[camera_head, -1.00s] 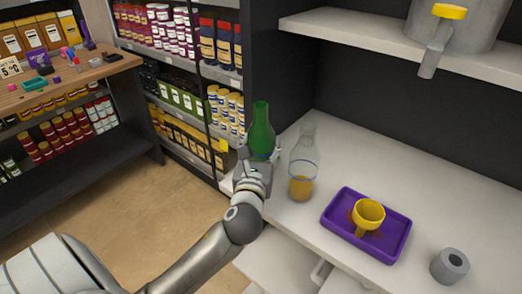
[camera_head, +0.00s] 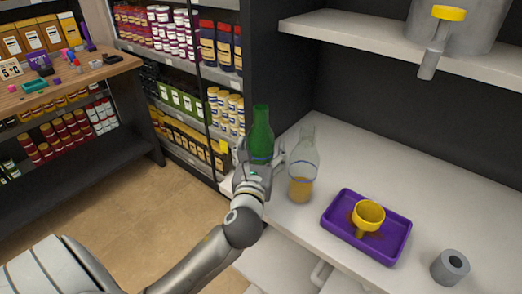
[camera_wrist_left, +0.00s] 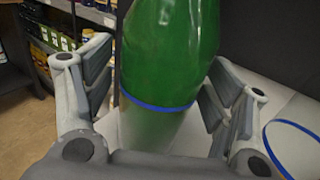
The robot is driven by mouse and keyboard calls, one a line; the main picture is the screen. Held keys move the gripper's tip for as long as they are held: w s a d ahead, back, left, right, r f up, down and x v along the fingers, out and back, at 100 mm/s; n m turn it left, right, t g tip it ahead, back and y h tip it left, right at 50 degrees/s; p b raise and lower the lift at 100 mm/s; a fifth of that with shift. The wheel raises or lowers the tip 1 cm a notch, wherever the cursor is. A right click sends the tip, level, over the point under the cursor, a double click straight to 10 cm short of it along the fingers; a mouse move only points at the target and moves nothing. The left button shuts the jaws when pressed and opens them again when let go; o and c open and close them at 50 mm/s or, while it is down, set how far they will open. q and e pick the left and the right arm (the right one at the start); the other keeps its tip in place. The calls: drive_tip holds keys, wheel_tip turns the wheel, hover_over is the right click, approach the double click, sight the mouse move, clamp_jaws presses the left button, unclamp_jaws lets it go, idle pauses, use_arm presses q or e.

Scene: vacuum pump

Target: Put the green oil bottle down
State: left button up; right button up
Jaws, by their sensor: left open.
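The green oil bottle (camera_head: 262,134) stands upright at the left end of the white counter, its lower part hidden by my gripper in the head view. In the left wrist view the bottle (camera_wrist_left: 168,60), with a blue ring around it, is between the spread fingers. My left gripper (camera_head: 264,158) is open around the bottle, with gaps between the fingers and the glass in the wrist view. The bottle's base is hidden, so its contact with the counter cannot be seen. My right gripper is not in view.
A clear bottle with yellow liquid (camera_head: 302,172) stands close to the right of my gripper. A purple tray (camera_head: 335,222) holds a yellow funnel (camera_head: 369,215). A grey roll-like cylinder (camera_head: 450,266) is at the right. A shelf (camera_head: 385,45) overhangs the counter.

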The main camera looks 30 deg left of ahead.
use_arm(q)
drive_tip(key=v, duration=1)
drive_tip(key=shift+v, duration=0.9)
